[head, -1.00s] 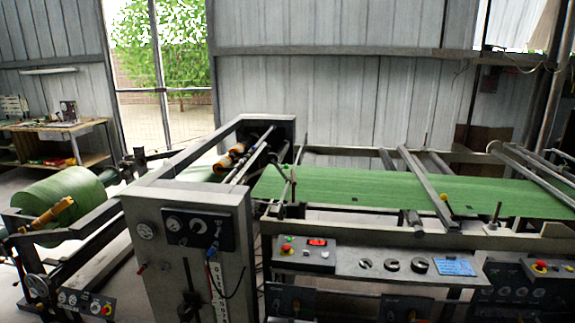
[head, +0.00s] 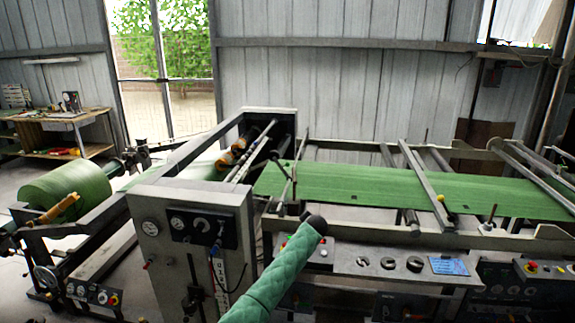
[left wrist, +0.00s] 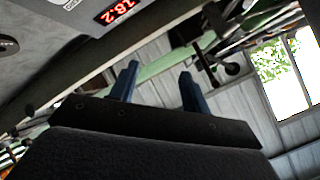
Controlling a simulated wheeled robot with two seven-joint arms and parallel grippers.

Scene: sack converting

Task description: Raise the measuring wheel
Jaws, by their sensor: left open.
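What looks like the measuring wheel's arm, a thin dark rod with a round dark end (head: 274,156), stands at the left end of the green web (head: 380,190). In the left wrist view a dark round part on a rod (left wrist: 232,68), probably the same assembly, is right of and beyond the fingers. My left gripper (left wrist: 158,82) is open and empty, with two blue fingers apart. In the head view my green-sleeved left arm reaches up from the bottom, its dark end in front of the control panel. The fingers are hidden there. My right gripper is not in view.
The front control panel (head: 345,262) has knobs and a blue label. A red digital display (left wrist: 123,10) is close by at the upper left of the wrist view. A grey gauge cabinet (head: 205,200) stands left of my arm. A green roll (head: 65,190) is further left.

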